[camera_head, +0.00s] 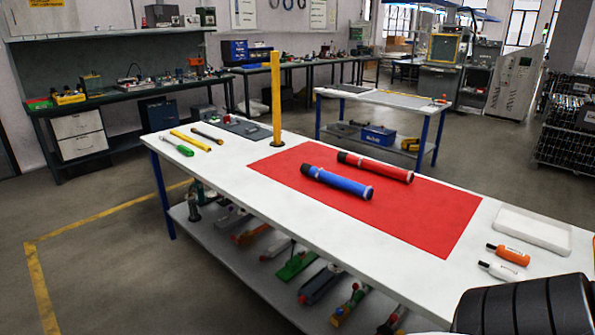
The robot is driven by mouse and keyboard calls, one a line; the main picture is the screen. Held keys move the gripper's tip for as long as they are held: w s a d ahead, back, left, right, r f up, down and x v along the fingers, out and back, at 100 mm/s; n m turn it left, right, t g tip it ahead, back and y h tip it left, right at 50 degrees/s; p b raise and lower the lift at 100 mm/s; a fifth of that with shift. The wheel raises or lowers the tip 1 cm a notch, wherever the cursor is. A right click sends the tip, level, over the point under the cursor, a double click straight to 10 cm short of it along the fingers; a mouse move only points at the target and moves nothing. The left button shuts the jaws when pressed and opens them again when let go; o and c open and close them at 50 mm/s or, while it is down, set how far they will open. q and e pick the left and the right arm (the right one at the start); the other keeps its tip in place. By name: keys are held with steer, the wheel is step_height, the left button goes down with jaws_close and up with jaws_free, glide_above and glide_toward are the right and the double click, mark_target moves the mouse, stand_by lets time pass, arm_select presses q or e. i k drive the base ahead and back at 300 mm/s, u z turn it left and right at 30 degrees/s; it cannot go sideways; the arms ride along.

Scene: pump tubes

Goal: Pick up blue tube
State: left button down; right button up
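The blue tube (337,183) lies on its side on the red mat (420,212), which covers the middle of the white table (240,165).
A yellow post (276,97) stands upright at the mat's far left edge. A green screwdriver (178,147) and other tools lie at the table's left end. A white tray (533,229), an orange bottle (508,254) and a white bottle (500,271) lie at the right. The mat around the tubes is clear.

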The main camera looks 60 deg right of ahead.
mark_target(358, 188)
steer(key=i, duration=0.4)
steer(key=z, duration=0.95)
